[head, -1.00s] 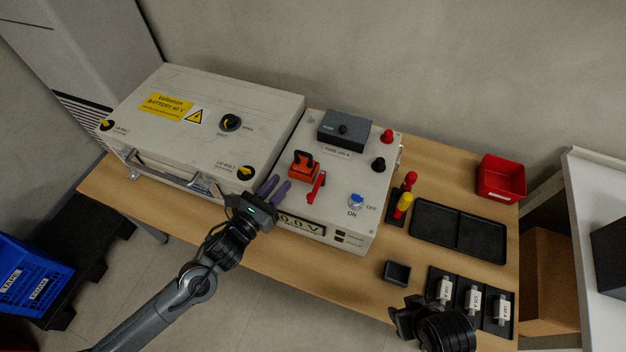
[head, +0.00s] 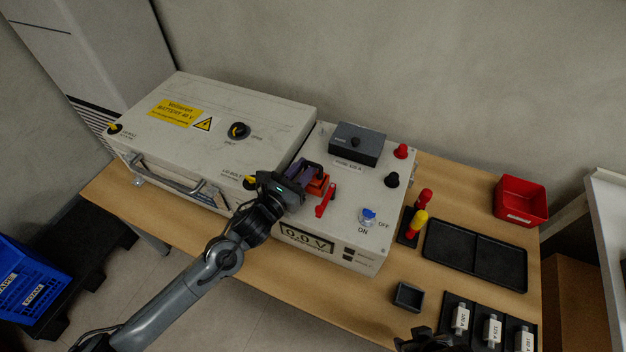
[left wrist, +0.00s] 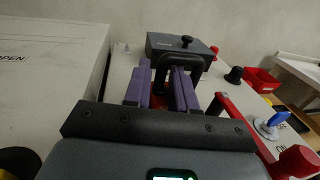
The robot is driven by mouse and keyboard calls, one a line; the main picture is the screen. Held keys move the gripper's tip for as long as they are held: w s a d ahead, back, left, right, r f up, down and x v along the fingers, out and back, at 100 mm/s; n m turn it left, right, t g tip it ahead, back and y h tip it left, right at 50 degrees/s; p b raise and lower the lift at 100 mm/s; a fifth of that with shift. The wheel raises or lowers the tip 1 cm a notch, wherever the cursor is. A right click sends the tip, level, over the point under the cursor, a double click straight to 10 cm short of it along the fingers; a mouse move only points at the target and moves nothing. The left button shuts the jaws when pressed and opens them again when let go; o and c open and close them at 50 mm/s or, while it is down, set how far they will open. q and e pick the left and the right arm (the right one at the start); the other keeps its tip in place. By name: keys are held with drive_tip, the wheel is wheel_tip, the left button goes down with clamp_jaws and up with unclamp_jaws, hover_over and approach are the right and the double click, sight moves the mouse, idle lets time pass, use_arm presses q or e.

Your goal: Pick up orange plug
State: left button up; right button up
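The orange plug (head: 318,186) with its black arched handle sits on the grey device panel, partly hidden behind my left gripper (head: 306,172). In the left wrist view, the black handle (left wrist: 160,68) rises just ahead of my left gripper (left wrist: 161,80). Its two purple fingers stand apart, with a gap between them where the handle's left leg and some orange show. I cannot tell whether the fingers touch the handle. My right gripper (head: 425,341) is at the bottom edge of the head view, cut off; its fingers are unclear.
A red lever (head: 326,200) stands right beside the plug. A dark fuse box (head: 357,145) is behind it, and a blue switch (head: 368,216) to the right. The large battery case (head: 220,125) is on the left. Black trays (head: 474,256) and a red bin (head: 520,200) lie right.

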use_arm(q)
drive_tip(key=shift+b+x, duration=0.3)
drive_tip(key=shift+x, duration=1.1)
use_arm(e)
drive_tip(key=shift+w+d+f, duration=0.1)
drive_tip(key=shift+f, duration=0.4)
use_arm(q)
drive_tip(key=shift+s, duration=0.1)
clamp_jaws()
drive_tip(key=shift+r, duration=0.15)
